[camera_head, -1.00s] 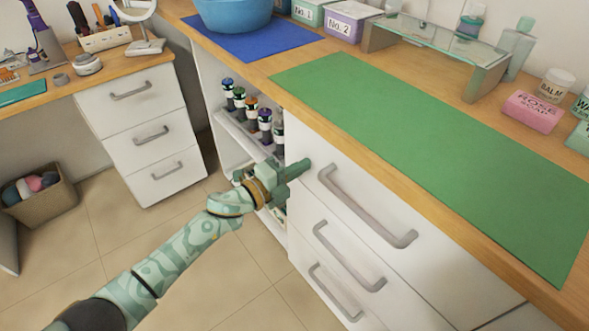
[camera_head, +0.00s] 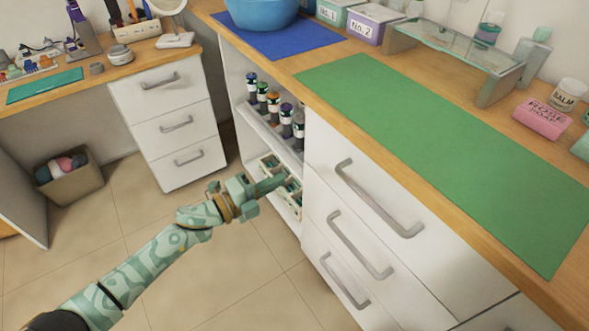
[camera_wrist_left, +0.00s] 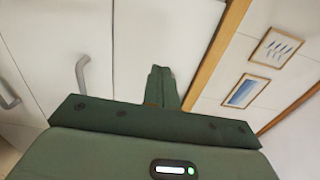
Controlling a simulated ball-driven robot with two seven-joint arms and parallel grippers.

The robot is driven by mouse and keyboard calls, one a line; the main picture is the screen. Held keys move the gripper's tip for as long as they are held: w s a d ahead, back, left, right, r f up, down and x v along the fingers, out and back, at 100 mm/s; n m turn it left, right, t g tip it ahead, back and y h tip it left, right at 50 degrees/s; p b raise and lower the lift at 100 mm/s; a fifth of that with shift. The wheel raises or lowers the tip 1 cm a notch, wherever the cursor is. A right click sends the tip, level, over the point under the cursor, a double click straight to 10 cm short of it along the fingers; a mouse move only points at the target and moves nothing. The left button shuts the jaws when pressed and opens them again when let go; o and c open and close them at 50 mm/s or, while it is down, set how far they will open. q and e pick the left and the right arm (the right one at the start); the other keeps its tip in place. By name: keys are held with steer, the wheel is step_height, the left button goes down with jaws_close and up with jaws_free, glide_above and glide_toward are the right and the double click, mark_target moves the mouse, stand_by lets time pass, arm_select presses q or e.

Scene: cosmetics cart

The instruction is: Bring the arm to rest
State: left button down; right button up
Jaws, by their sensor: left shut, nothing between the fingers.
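My left arm comes in from the lower left in the head view. Its gripper (camera_head: 272,186) is shut and empty, in front of the open shelf unit and left of the white drawers. In the left wrist view the closed fingers (camera_wrist_left: 161,86) point away over white cabinet fronts. I cannot tell from the pictures whether the fingertips touch anything. My right gripper is not in view.
A white drawer cabinet (camera_head: 340,208) with grey handles stands right of the gripper. Several bottles (camera_head: 274,104) stand on the upper shelf behind. A green mat (camera_head: 440,150) lies on the wooden counter. A basket (camera_head: 76,185) stands on the floor; the floor around the arm is clear.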

arm_select(q)
steer(key=w+a+f+n+t+y+p, duration=0.1)
steer(key=w+a+f+n+t+y, duration=0.2)
steer(key=a+f+n+y, duration=0.5)
steer(key=s+a+f+n+g+y+p, duration=0.3)
steer(key=s+a+f+n+y+p, duration=0.15)
steer(key=s+a+f+n, duration=0.8)
steer(key=s+a+f+n+g+y+p, duration=0.1)
steer(key=s+f+g, duration=0.25)
steer(key=s, duration=0.85)
steer(key=s+f+n+g+y+p, duration=0.15)
steer(key=s+f, duration=0.35)
steer(key=s, duration=0.6)
steer(key=s+a+f+n+g+p, duration=0.1)
steer(key=s+f+n+g+p, duration=0.2)
steer(key=s, duration=0.9)
steer(key=s+d+g, duration=0.2)
steer(key=s, duration=1.4)
steer(key=shift+s+r+p, duration=0.25)
steer(key=shift+r+p, duration=0.05)
steer(key=shift+p, duration=0.05)
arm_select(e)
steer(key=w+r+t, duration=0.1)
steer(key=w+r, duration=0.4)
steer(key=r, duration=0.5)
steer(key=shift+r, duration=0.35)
